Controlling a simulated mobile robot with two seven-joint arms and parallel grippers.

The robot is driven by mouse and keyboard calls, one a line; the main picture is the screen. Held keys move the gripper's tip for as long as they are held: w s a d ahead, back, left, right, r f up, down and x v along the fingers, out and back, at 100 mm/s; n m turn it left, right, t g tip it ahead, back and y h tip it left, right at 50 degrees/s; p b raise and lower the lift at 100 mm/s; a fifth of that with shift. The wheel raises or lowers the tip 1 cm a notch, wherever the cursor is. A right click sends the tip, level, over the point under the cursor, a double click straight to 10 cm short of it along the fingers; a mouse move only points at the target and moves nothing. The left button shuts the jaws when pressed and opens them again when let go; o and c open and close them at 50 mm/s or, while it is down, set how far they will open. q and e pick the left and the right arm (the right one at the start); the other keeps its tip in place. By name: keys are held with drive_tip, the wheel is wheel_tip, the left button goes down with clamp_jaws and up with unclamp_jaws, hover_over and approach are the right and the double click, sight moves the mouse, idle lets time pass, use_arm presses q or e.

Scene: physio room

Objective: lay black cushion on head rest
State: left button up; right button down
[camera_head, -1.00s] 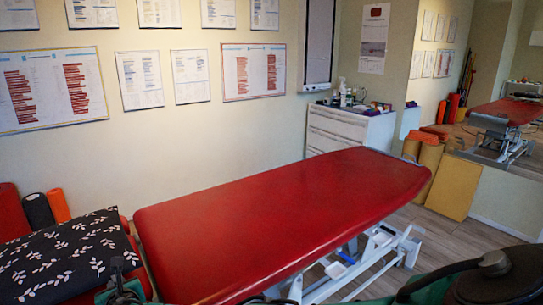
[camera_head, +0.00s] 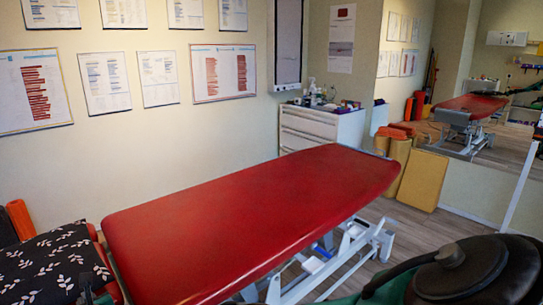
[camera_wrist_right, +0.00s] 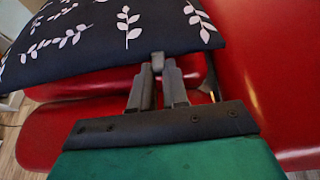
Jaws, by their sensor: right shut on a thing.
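The black cushion (camera_head: 55,265) with white leaf prints is at the lower left of the head view, beside the near-left end of the red treatment bench (camera_head: 250,215). It fills the top of the right wrist view (camera_wrist_right: 100,30). My right gripper (camera_wrist_right: 158,68) is shut on the cushion's near edge. In the head view it is small and dark at the cushion's right side (camera_head: 86,287). The red head rest (camera_wrist_right: 45,130) shows partly beneath the cushion; the cushion hides much of it. I cannot tell whether they touch. My left gripper is not in view.
A white drawer cabinet (camera_head: 318,128) with bottles on top stands behind the bench. Yellow-brown blocks (camera_head: 420,180) lean at the wall by a mirror. An orange roll (camera_head: 20,220) and a dark roll stand behind the cushion. The floor right of the bench is open.

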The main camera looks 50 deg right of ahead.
drive_tip(key=shift+w+a+f+b, duration=0.1)
drive_tip(key=shift+f+b, duration=0.25)
drive_tip(key=shift+f, duration=0.1)
drive_tip(key=c, duration=1.1)
unclamp_jaws()
drive_tip(key=shift+o, duration=0.2)
drive_tip(key=shift+f, duration=0.1)
drive_tip(key=shift+s+r+p, duration=0.25)
drive_tip(key=shift+s+p, duration=0.25)
drive_tip(key=p+v, duration=0.3)
drive_tip(key=v, duration=0.2)
drive_tip(key=shift+r+p, duration=0.15)
drive_tip(key=shift+p, duration=0.15)
drive_tip(key=v, duration=0.6)
drive_tip(key=shift+s+p, duration=0.4)
drive_tip(key=shift+s, duration=0.05)
